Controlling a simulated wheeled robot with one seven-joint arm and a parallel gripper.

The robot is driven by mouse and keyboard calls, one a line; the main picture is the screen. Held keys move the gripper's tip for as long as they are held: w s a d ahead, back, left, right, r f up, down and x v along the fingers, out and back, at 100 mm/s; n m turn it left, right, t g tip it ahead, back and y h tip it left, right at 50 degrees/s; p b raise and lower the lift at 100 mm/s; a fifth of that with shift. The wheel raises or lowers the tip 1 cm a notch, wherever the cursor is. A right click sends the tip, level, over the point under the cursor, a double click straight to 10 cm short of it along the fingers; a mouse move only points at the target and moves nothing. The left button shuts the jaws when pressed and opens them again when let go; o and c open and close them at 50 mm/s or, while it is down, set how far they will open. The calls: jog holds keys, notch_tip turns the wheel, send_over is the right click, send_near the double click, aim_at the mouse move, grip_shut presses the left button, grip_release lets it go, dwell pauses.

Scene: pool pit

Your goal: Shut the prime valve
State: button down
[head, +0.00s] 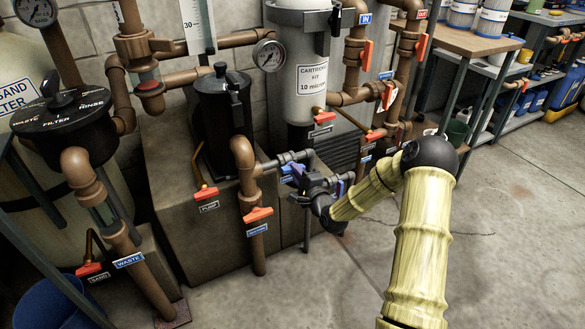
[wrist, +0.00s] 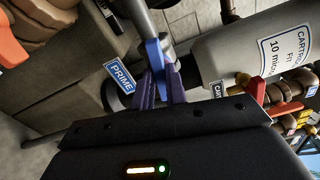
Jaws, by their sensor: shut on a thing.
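In the wrist view the prime valve's blue lever (wrist: 155,54) sits at the end of a grey pipe (wrist: 146,20). A blue PRIME label (wrist: 122,76) is just left of it. My gripper (wrist: 161,83) has its purple fingers on both sides of the lever and is shut on it. The fingers hide part of the lever and the valve body. In the head view my gripper (head: 299,176) is at the low grey pipework (head: 290,158), right of the brown pump pipes. There the lever is too small and covered to read its angle.
Red-orange levers are close by, on the brown pipe (head: 257,214) to the left and under the cartridge filter (head: 299,65). The black pump strainer (head: 222,115) stands behind left. A wooden-topped bench (head: 465,40) is at the back right. The concrete floor (head: 480,235) at right is clear.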

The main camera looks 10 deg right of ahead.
jog(key=m+p, duration=0.3)
jog(key=m, duration=1.3)
jog(key=c, duration=1.3)
grip_release()
jog(key=shift+s, duration=0.1)
jog(key=shift+p+v, duration=0.5)
jog(key=shift+v, duration=2.9)
